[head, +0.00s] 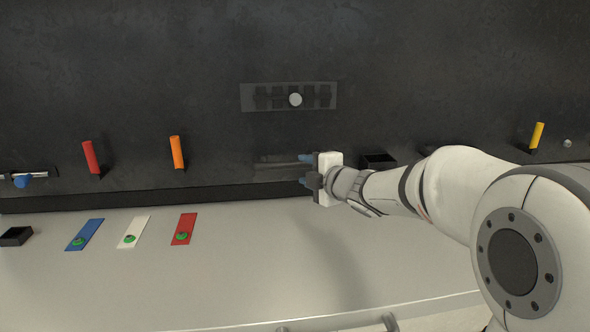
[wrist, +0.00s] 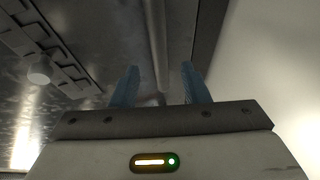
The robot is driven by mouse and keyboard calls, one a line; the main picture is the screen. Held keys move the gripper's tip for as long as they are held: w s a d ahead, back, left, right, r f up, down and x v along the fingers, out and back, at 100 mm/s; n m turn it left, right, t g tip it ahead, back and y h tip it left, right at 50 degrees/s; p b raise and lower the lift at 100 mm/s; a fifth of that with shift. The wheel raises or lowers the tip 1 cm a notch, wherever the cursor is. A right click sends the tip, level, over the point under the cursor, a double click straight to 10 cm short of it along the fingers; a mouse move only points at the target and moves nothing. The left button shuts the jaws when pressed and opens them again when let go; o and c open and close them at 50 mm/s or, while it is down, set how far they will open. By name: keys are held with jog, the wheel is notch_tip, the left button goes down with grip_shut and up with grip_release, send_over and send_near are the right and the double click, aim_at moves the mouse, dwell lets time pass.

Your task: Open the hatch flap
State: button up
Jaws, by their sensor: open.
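My gripper (head: 303,170) is open in front of the dark wall, its two blue fingertips pointing left in the head view, one above the other. Just left of the fingertips a dark horizontal bar-like part (head: 275,159) shows low on the wall. In the wrist view, my gripper (wrist: 159,78) has a grey bar (wrist: 157,35) running away beyond and between its fingertips. I cannot tell whether the fingers touch it. No clear outline of a hatch flap shows, and I cannot tell whether this bar belongs to one.
Above is a slotted plate (head: 262,97) with a white round knob (head: 295,100). Red (head: 90,157), orange (head: 177,152) and yellow (head: 537,137) handles stick out. A blue-knobbed slider (head: 22,181) is far left. Blue, white and red plates lie on the grey counter (head: 240,270), otherwise mostly clear.

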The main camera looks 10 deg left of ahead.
aim_at(296, 166)
jog(key=p+x, duration=0.1)
jog(key=x, duration=0.6)
jog(key=shift+d, duration=0.1)
grip_shut()
dwell(0.3)
